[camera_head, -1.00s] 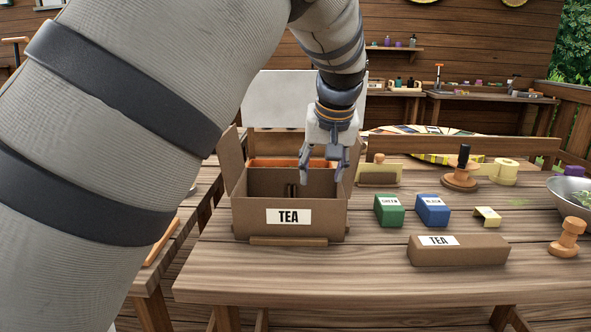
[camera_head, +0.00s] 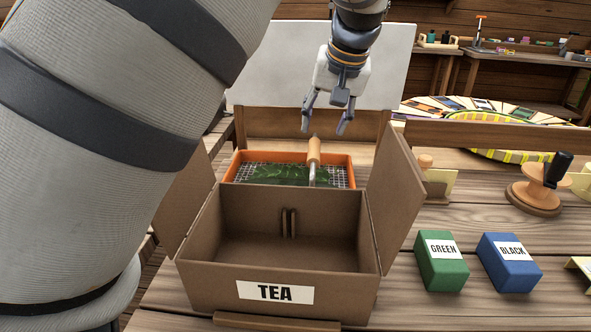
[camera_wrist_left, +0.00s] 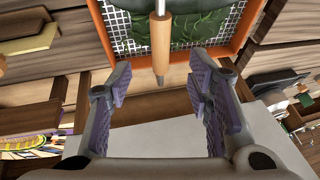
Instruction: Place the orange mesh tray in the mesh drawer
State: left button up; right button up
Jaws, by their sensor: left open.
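The orange mesh tray (camera_head: 270,156) sits behind the brown TEA box (camera_head: 215,275) in the head view and holds dark green leaves. A tool with a wooden handle (camera_head: 314,152) rests with its metal end over the tray. My left gripper (camera_head: 325,130) is open and empty, just above and beyond the handle. In the left wrist view the tray (camera_wrist_left: 243,45) is at the top, and the handle points down between the spread fingers (camera_wrist_left: 158,82) without being gripped. I cannot pick out the mesh drawer. My right gripper is not in view.
The TEA box's side flaps stand open. A green box (camera_head: 440,270) and a blue box (camera_head: 510,270) stand to its right, with a wooden stamp (camera_head: 535,195) behind them. A pale panel (camera_head: 280,75) stands behind the tray.

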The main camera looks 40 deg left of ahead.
aim_at(315, 149)
pick_arm(q)
jog(key=x, duration=0.5)
jog(key=shift+s+d+f, duration=0.1)
jog(key=shift+s+f, duration=0.2)
jog(key=x, duration=0.6)
jog(key=shift+w+r+b, duration=0.15)
jog(key=shift+w+b, duration=0.1)
jog(key=shift+b, duration=0.1)
jog(key=shift+r, duration=0.15)
grip_shut()
